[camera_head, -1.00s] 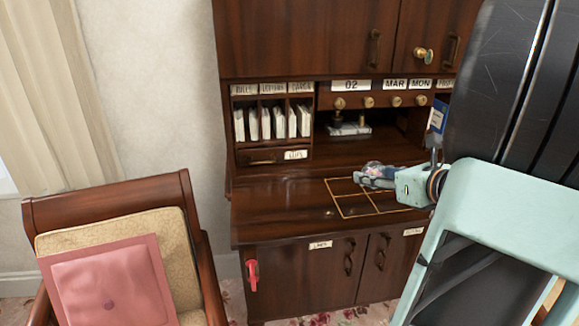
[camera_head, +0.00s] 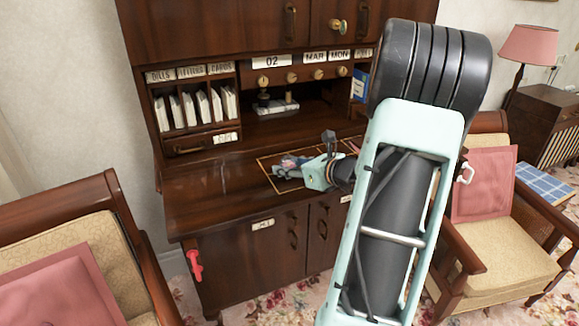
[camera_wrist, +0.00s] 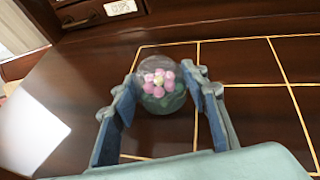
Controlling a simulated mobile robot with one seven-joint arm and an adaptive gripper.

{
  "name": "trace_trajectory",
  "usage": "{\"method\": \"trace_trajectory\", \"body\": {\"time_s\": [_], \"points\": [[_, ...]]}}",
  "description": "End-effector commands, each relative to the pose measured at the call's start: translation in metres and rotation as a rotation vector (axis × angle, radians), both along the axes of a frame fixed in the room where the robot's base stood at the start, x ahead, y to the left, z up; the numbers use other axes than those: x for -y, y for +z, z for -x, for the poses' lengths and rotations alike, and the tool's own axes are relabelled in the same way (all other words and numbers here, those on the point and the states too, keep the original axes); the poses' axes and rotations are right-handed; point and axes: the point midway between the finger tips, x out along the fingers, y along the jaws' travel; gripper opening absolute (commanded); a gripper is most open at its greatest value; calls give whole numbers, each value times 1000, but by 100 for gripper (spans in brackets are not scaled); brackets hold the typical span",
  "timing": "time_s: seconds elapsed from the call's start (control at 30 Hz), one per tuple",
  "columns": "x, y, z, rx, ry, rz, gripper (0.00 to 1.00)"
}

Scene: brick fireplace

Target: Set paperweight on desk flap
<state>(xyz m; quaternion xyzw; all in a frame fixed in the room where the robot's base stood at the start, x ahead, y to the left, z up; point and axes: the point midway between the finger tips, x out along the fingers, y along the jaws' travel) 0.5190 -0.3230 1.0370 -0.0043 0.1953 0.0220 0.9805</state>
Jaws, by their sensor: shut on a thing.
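The paperweight (camera_wrist: 160,85) is a clear glass ball with a pink flower inside. In the wrist view it sits between the two fingers of my gripper (camera_wrist: 162,100), which is shut on it. In the head view the paperweight (camera_head: 291,163) and my gripper (camera_head: 300,170) are over the desk flap (camera_head: 215,195), a dark brown wooden surface with a gold-lined rectangle. The ball is over or on the lined part. I cannot tell whether it touches the wood.
Pigeonholes with envelopes (camera_head: 195,107) and a shelf with stamps (camera_head: 277,106) stand behind the flap. A red handle (camera_head: 194,265) hangs at its front left. Armchairs with pink cushions flank the desk.

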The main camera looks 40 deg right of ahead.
Motion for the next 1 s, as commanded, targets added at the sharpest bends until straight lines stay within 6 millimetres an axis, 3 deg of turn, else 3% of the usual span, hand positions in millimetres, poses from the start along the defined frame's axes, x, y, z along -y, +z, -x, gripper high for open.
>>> {"method": "trace_trajectory", "body": {"time_s": [0.3, 0.33, 0.5, 0.87, 1.0], "points": [[0, -3, 0, 2, 0, 1, 8], [0, -3, 0, 1, 0, 1, 42], [0, -2, 0, 1, 0, 0, 59], [0, 3, 0, 1, 0, 0, 59], [2, 10, 21, 0, -3, 2, 59]]}}
